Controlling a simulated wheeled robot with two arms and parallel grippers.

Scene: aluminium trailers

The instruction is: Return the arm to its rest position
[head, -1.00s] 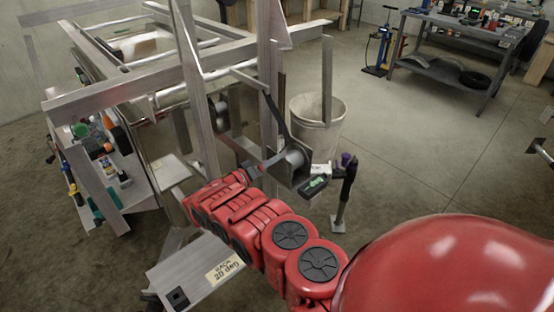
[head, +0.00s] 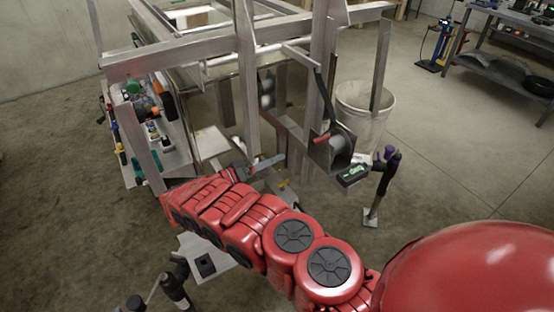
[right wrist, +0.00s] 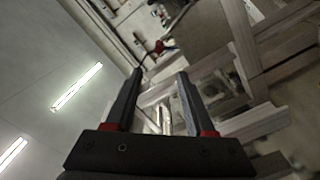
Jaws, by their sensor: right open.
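My red right arm (head: 235,218) reaches from the lower right across the middle of the head view. My right gripper (head: 272,162) is at its far end, near the trailer's front uprights and left of the winch (head: 340,148). In the right wrist view the gripper (right wrist: 160,73) has its two dark fingers spread apart, with nothing held between them. Whether the fingers touch the frame cannot be told. My left gripper is not in view.
The aluminium trailer frame (head: 180,55) stands just ahead. A tool shelf (head: 172,165) is at its left. A white bucket (head: 362,118) and a jack stand (head: 380,185) are right of the winch. A workbench (head: 500,60) is at the back right. Open floor lies between.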

